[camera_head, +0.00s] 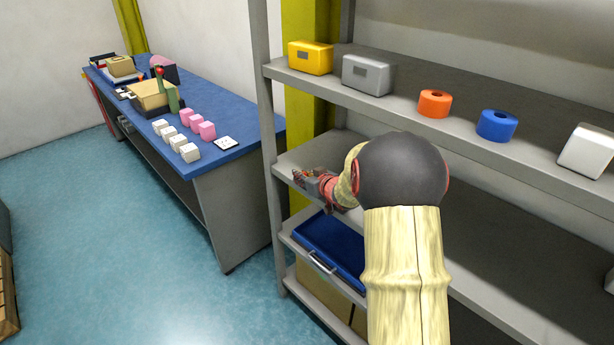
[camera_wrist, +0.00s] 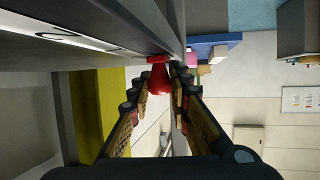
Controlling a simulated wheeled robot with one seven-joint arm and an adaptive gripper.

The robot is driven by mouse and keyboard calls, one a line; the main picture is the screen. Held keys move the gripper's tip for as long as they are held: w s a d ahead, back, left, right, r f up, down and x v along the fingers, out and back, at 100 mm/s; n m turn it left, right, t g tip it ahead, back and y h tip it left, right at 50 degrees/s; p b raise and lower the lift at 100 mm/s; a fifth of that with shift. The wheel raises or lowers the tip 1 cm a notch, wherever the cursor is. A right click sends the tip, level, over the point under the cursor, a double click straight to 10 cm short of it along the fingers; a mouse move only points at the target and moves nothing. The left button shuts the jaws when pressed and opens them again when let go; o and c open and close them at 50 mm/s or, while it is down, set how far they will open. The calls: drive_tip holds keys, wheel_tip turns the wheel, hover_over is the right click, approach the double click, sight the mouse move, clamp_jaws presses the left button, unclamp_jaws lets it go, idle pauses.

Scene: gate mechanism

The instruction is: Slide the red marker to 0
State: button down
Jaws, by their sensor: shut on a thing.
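The red marker (camera_wrist: 158,76) shows in the wrist view as a small red knob at the edge of a grey shelf-like surface (camera_wrist: 100,52). My gripper (camera_wrist: 160,88) has its fingers on either side of the marker and is shut on it. A white strip with dark marks (camera_wrist: 85,41) runs along the grey surface to the left of the marker; I cannot read it clearly. In the head view my gripper (camera_head: 312,183) is at the left end of the middle shelf (camera_head: 290,160). My own arm hides much of that shelf, and the marker is not clear there.
The upper shelf (camera_head: 400,107) holds a yellow box (camera_head: 310,58), a grey box (camera_head: 367,75), an orange roll (camera_head: 434,103) and a blue roll (camera_head: 497,125). A blue case (camera_head: 330,247) lies below my gripper. A blue table (camera_head: 228,157) with blocks stands left. The floor between is clear.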

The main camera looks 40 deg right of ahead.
drive_tip(key=shift+w+r, duration=0.1)
drive_tip(key=c, duration=1.6)
unclamp_jaws()
drive_tip(key=v, duration=1.2)
drive_tip(key=s+a+r+g+h, duration=0.2)
drive_tip(key=s+a+r+g, duration=0.15)
drive_tip(key=a+r, duration=0.6)
drive_tip(key=s+a+f+g+y, duration=0.1)
drive_tip(key=s+a, duration=0.6)
drive_tip(key=a, duration=0.1)
drive_tip(key=s+a+f+n+g+y, duration=0.1)
drive_tip(key=s+a+y, duration=0.1)
drive_tip(key=s+a, duration=0.5)
drive_tip(key=s+a+f+n+g+y, duration=0.1)
drive_tip(key=s+a+g, duration=0.1)
drive_tip(key=s+a, duration=0.5)
drive_tip(key=shift+s+a+f+y, duration=0.15)
drive_tip(key=shift+a+y, duration=0.15)
drive_tip(key=shift+a, duration=0.55)
